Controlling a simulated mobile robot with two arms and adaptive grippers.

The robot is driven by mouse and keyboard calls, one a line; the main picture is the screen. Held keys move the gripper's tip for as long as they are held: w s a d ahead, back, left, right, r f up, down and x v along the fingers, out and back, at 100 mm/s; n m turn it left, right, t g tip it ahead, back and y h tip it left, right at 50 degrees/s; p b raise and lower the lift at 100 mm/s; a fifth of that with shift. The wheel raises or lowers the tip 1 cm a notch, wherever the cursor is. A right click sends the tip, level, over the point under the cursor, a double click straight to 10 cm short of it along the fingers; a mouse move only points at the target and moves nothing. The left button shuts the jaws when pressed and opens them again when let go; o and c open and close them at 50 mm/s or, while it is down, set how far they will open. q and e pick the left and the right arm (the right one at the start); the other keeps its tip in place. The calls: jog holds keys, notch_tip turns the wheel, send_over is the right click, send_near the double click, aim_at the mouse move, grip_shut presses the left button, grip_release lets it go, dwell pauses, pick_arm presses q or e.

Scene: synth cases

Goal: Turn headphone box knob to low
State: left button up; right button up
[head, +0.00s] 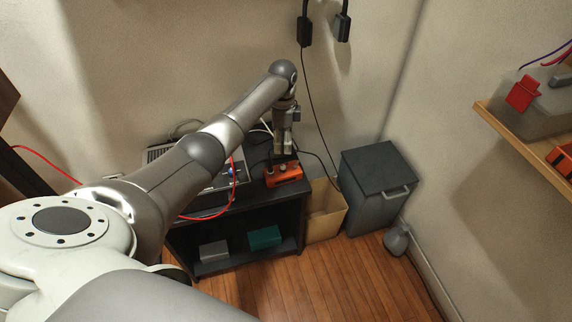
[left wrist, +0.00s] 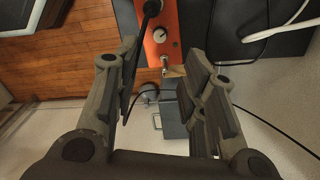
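The orange headphone box (head: 284,176) sits on the right end of the black shelf unit's top. In the left wrist view the box (left wrist: 172,45) shows its orange face with a small pale round knob (left wrist: 160,35), a black plug (left wrist: 152,8) above it and a small metal part below. The knob's setting is too small to read. My left gripper (head: 283,147) points down just above the box in the head view. In the left wrist view its two fingers (left wrist: 163,65) are apart with nothing between them, on either side of the box face. My right gripper is not in view.
The black shelf (head: 240,208) also bears grey gear with a red cable. A cardboard box (head: 325,222) and a dark grey lidded bin (head: 376,200) stand to the right. Black cables hang down the wall near my gripper. A wooden wall shelf (head: 520,140) is at far right.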

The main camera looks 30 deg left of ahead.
aim_at(283, 166)
pick_arm(q)
notch_tip(283, 166, down, 11)
jog(key=shift+s+r+b, duration=0.15)
jog(key=shift+r+b, duration=0.05)
jog(key=shift+b, duration=0.7)
grip_shut()
